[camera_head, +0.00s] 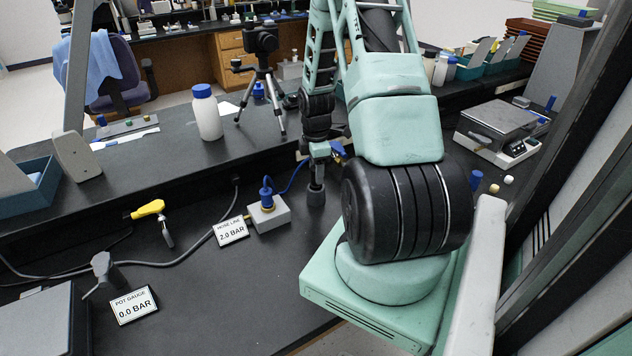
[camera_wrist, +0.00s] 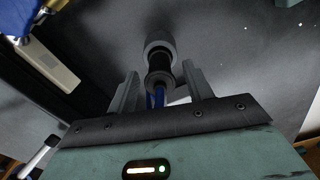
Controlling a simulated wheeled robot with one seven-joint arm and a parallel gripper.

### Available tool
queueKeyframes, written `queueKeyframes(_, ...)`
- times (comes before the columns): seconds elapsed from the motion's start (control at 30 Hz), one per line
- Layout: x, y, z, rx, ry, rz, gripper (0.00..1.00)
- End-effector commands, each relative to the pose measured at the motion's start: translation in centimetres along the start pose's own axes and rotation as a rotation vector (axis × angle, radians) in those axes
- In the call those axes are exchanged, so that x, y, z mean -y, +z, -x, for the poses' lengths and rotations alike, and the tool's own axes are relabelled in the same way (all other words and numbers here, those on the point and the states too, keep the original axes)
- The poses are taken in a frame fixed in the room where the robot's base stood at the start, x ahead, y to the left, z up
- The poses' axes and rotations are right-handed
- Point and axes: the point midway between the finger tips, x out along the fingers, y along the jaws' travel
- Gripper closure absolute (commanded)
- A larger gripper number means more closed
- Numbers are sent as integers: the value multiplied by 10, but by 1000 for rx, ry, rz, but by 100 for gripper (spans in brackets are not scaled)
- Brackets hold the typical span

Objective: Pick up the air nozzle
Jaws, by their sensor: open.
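My gripper (camera_head: 317,172) points down over the workbench, just above a grey cylindrical holder (camera_head: 316,194). In the wrist view, its jaws (camera_wrist: 160,68) are open, one finger on each side of a black cylindrical piece (camera_wrist: 158,79), which appears to be the air nozzle. A gap shows beside it. Its far end meets the round grey holder (camera_wrist: 160,45). A blue hose (camera_wrist: 156,98) shows at its near end; in the head view a blue hose (camera_head: 292,181) runs from the blue fitting (camera_head: 267,193) toward my gripper. The nozzle is mostly hidden there.
A grey valve box (camera_head: 268,214) and "2.0 BAR" sign (camera_head: 231,232) stand left of my gripper. A yellow-handled piece (camera_head: 148,209) is at the ledge. A white bottle (camera_head: 207,114) and tripod (camera_head: 262,85) stand on the raised shelf behind. The front bench centre is clear.

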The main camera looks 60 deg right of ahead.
Motion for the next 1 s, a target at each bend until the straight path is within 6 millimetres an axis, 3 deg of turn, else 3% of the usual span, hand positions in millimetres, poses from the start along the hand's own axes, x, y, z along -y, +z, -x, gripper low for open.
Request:
queueKeyframes(0.2,0,0,-1,0,1,0,49)
queueKeyframes(0.4,0,0,-1,0,1,0,98)
queueKeyframes(0.73,0,0,3,0,2,-1,98)
queueKeyframes(1.0,-1,1,48,1,6,-2,98)
